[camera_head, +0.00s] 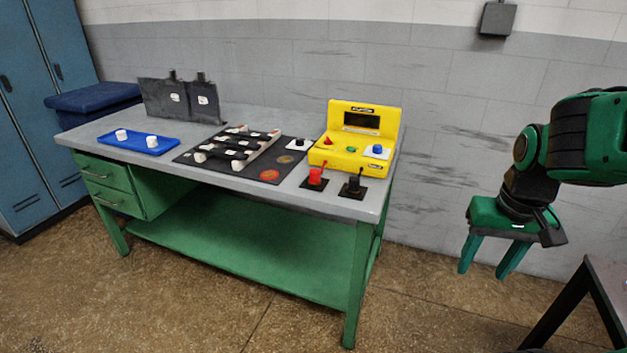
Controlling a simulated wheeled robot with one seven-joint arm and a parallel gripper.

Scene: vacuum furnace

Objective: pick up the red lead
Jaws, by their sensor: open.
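The red lead (316,178) stands on a small dark base at the front right part of the workbench top, in front of the yellow device (358,140). A similar black lead (354,187) stands on its own dark base just to its right. My gripper (487,265) hangs at the right of the head view, off the bench's right end, with its two green fingers pointing down. The fingers are apart and nothing is between them. It is well to the right of the red lead and not touching anything.
The green workbench (240,255) carries a blue tray (150,147) with two white pieces, a dark board (228,167) with several black-and-white parts, and dark plates (180,98) at the back. Another table's edge (600,280) shows at lower right. Blue lockers (38,110) stand left.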

